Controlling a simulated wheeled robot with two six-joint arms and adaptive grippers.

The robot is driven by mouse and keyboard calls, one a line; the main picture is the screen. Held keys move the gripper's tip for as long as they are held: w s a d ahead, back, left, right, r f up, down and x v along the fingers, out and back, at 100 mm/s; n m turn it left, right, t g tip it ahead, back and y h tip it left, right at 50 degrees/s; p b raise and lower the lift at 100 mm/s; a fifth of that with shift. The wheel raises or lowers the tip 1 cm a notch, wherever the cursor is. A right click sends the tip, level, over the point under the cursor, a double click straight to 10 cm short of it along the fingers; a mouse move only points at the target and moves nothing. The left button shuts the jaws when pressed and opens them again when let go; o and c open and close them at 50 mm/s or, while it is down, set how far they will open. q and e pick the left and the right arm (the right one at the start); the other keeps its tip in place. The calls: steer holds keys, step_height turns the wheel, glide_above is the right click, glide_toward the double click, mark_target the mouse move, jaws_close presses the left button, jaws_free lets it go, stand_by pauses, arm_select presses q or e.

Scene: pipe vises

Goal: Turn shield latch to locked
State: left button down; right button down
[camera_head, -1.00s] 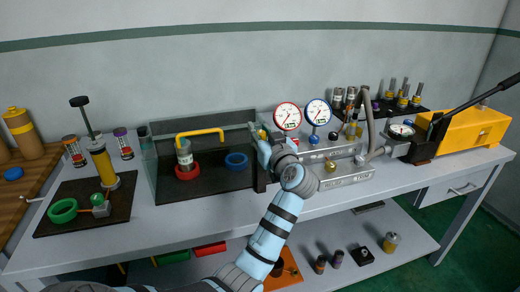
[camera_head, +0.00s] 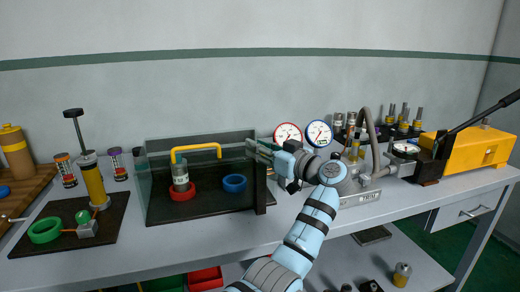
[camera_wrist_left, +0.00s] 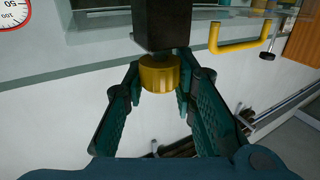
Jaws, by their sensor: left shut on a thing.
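The clear shield box (camera_head: 205,146) stands on the bench with a yellow handle (camera_head: 208,147) across its front. A dark post (camera_head: 259,197) stands at its right front corner. My left gripper (camera_head: 257,150) reaches in from the right, near the top of the post. In the left wrist view a round yellow latch knob (camera_wrist_left: 160,73) sits on the end of a dark block (camera_wrist_left: 161,25). My left gripper (camera_wrist_left: 160,88) has a finger on either side of the knob and is shut on it. The knob is hidden in the head view. My right gripper is out of view.
Inside the shield are a vial (camera_head: 180,178) in a red ring (camera_head: 182,195) and a blue ring (camera_head: 235,183). Gauges (camera_head: 287,135) and a grey hose (camera_head: 371,125) stand close to my left arm. A yellow pump (camera_head: 470,147) is at the right. The bench front is clear.

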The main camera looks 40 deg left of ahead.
arm_select(q)
steer(key=shift+f, duration=0.15)
steer(key=c, duration=1.4)
jaws_free()
steer(key=shift+o, duration=0.5)
steer(key=shift+a, duration=0.1)
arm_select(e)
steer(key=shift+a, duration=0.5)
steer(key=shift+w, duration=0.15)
arm_select(q)
steer(key=shift+d, duration=0.35)
steer(key=s+d, duration=0.1)
steer(key=d, duration=1)
steer(key=shift+s, duration=0.3)
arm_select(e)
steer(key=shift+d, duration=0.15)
arm_select(q)
steer(key=shift+d, duration=0.15)
